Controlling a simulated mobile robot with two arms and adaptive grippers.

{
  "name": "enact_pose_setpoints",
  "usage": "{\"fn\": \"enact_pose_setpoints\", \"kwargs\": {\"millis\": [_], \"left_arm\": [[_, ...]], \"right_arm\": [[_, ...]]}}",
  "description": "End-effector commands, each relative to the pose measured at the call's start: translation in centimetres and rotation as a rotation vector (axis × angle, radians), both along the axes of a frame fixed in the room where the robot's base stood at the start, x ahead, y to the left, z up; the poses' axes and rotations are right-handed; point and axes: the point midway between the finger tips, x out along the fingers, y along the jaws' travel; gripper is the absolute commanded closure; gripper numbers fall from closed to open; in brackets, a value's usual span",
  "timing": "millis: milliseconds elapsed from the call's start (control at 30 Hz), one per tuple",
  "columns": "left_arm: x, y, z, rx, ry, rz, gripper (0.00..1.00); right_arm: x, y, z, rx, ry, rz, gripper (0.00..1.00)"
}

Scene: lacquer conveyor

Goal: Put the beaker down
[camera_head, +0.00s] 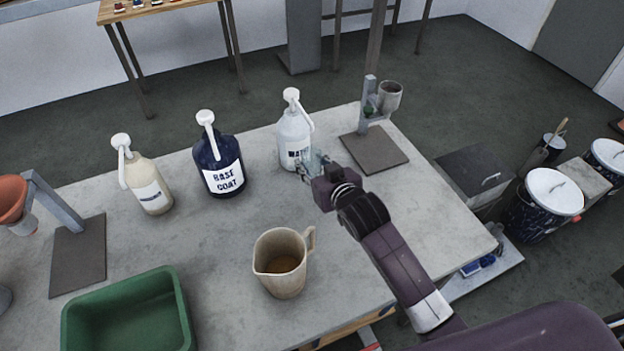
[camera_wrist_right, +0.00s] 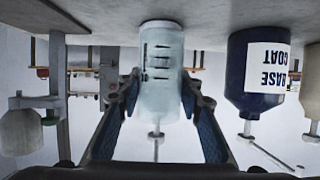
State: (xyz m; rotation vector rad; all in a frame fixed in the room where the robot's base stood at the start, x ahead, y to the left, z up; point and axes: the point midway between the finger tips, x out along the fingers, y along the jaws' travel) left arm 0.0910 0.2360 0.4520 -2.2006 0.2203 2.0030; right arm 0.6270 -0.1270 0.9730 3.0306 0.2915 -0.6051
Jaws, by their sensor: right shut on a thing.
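The beaker is a clear cylinder with black graduation marks. In the right wrist view, which is upside down, the beaker (camera_wrist_right: 160,65) sits between the two fingers of my right gripper (camera_wrist_right: 158,100). In the head view the right gripper (camera_head: 314,168) is shut on the beaker, just in front of the white water bottle (camera_head: 294,138). The fingers hide part of the beaker there. Its base is close to the tabletop; I cannot tell whether it touches. My left gripper is not in view.
The grey table (camera_head: 215,235) also holds a base coat bottle (camera_head: 219,165), a cream pump bottle (camera_head: 146,185), a beige jug (camera_head: 282,262) with brown liquid, a green bin (camera_head: 128,315) and a stand (camera_head: 375,150). Bare tabletop lies between bottles and jug.

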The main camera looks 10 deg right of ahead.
Motion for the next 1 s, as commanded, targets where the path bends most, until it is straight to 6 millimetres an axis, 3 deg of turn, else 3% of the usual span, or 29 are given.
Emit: {"fn": "enact_pose_setpoints", "kwargs": {"millis": [400,767,800,933,1000], "left_arm": [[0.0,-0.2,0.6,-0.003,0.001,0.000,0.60],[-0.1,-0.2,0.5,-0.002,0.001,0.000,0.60],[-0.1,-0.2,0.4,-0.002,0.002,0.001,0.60],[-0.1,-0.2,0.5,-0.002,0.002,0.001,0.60],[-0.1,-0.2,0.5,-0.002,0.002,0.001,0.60]], "right_arm": [[0.0,0.0,-5.0,0.000,0.001,0.000,0.90],[0.0,0.0,-5.5,0.001,-0.002,0.001,0.90],[0.0,0.0,-5.6,0.001,-0.001,0.001,0.66],[0.0,0.0,-5.5,0.001,-0.001,0.001,0.51],[0.0,0.0,-5.5,0.001,-0.001,0.001,0.49]]}}
